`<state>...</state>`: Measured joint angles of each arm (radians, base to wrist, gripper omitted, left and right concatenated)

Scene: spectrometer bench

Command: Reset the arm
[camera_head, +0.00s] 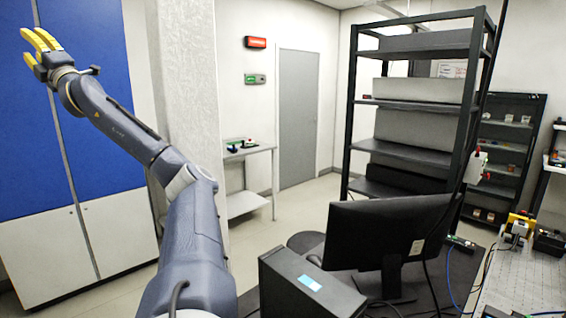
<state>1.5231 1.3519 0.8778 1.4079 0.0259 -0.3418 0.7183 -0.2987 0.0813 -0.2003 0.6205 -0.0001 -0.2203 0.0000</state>
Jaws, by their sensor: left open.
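My left arm rises from the bottom of the head view and stretches up and to the left. My left gripper (37,45) is at its end, near the upper left corner, with yellow fingers. The fingers are spread and nothing is between them. The gripper is in the air in front of the blue cabinet (96,110), apart from anything I can see. My right arm and right gripper are not in the view.
A black monitor (385,232) and a dark computer case (305,285) stand at the lower middle. A tall black shelf rack (480,60) stands behind them. A perforated optical bench (520,280) with cables is at the lower right. A white pillar (187,80) stands close behind my left arm.

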